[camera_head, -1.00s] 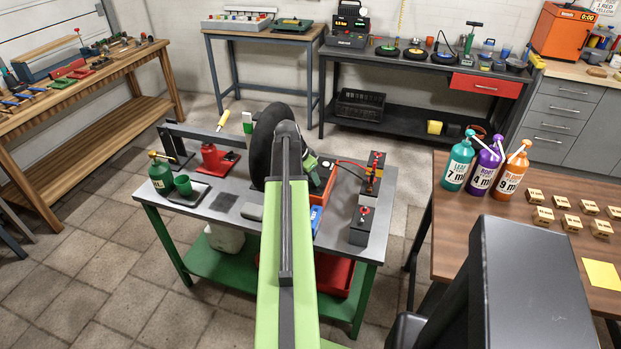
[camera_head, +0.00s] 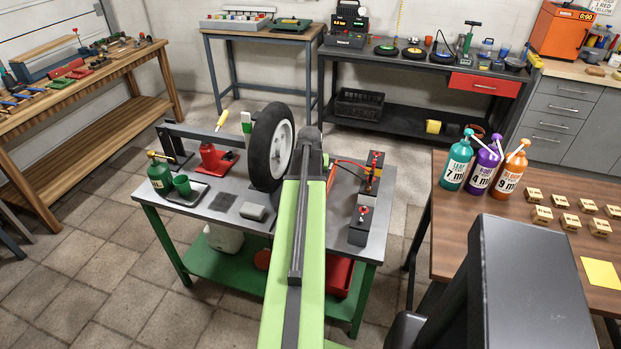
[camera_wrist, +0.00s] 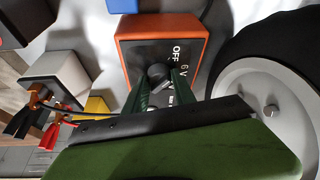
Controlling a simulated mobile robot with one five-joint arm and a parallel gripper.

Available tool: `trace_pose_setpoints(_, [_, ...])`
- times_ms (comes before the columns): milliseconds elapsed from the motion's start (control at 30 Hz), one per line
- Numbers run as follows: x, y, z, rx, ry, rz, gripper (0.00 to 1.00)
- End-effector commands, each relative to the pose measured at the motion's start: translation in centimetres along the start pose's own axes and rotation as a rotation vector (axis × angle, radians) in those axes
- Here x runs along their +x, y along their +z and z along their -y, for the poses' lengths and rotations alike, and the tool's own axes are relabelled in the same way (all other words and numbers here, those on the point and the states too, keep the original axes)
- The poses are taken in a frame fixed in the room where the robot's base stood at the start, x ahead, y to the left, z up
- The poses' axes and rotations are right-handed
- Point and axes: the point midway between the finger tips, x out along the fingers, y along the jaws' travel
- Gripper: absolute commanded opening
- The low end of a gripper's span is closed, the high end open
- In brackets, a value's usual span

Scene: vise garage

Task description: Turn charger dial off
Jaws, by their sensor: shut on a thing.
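The orange charger (camera_wrist: 161,45) is at the top middle of the wrist view, with a dark face and white print that reads OFF and 6 V. Its round black dial (camera_wrist: 157,72) sits between the two green fingers of my gripper (camera_wrist: 159,84). My gripper is shut on the dial. The fingers cover part of the face and some of its print. I cannot tell which mark the dial points to. In the head view my own arm hides the gripper, the dial and most of the charger.
A wheel with a black tyre (camera_head: 270,147) stands upright just left of my arm on the green-legged bench (camera_head: 240,207); it is close to my gripper in the wrist view. Battery blocks (camera_head: 360,224) with red parts line the bench's right side. Red and black clamps (camera_wrist: 50,134) show at left.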

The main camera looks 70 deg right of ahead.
Motion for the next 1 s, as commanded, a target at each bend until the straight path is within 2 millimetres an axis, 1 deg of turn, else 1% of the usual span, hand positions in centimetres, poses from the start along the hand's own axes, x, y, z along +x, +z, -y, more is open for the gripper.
trace_pose_setpoints(200, [0.02, -0.10, -0.18, -0.103, -0.040, -0.002, 0.00])
trace_pose_setpoints(400, [0.02, -0.11, -0.22, -0.153, -0.060, -0.002, 0.00])
trace_pose_setpoints(900, [0.02, -0.10, -0.15, -0.170, -0.068, -0.002, 0.00])
trace_pose_setpoints(933, [0.02, -0.10, -0.15, -0.170, -0.068, -0.002, 0.33])
trace_pose_setpoints(1000, [0.01, -0.09, -0.14, -0.170, -0.068, -0.002, 0.42])
